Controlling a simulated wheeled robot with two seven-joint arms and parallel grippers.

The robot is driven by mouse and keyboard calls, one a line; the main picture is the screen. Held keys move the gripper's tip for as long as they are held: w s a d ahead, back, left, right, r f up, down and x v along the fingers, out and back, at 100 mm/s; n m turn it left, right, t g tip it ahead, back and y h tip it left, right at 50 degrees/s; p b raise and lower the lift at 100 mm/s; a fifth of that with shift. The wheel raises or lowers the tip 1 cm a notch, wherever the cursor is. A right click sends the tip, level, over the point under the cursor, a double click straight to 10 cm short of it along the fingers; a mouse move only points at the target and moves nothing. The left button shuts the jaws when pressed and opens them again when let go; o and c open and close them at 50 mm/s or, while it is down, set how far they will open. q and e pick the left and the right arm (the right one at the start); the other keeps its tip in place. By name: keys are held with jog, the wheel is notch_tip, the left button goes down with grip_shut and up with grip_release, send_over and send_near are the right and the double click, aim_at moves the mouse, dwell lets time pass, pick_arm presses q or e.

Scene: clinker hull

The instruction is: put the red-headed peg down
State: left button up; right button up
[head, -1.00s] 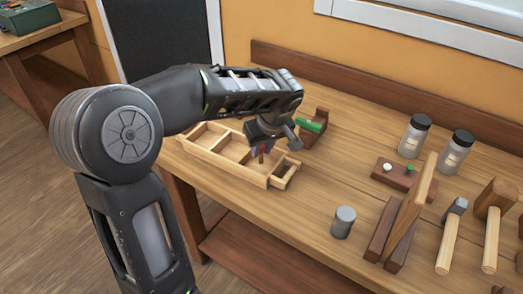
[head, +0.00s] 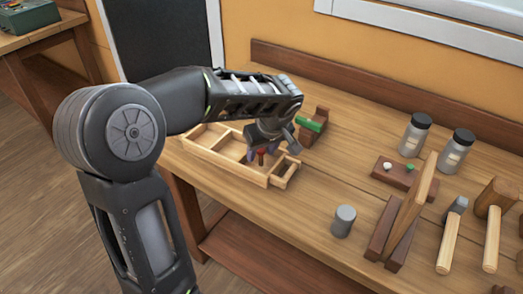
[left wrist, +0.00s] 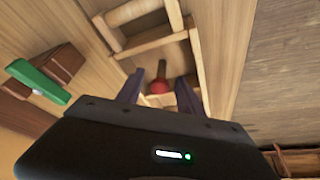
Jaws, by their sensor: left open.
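The red-headed peg (head: 261,153) is at the wooden tray (head: 222,164), in a compartment toward the tray's right end. In the left wrist view its round red head (left wrist: 159,87) shows between my fingers, with a short darker shank beyond it. My left gripper (head: 262,149) is over the tray with its fingers apart, one on each side of the peg. I see a gap between the peg and each finger. I cannot tell how the peg's lower end rests. My right gripper is not in view.
A brown block with a green piece (head: 311,125) stands just behind the tray. A grey cylinder (head: 343,221) stands to the right. A dark block with a white and a green peg (head: 405,175), two jars (head: 415,136), a leaning plank and mallets (head: 449,240) fill the right side.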

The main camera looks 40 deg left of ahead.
pick_arm(q)
jog(key=shift+r, duration=0.1)
jog(key=shift+r+p, duration=0.15)
jog(key=shift+p, duration=0.15)
jog(key=shift+d+r, duration=0.2)
jog(key=shift+r, duration=0.15)
jog(key=v, duration=1.1)
jog(key=shift+b, duration=0.35)
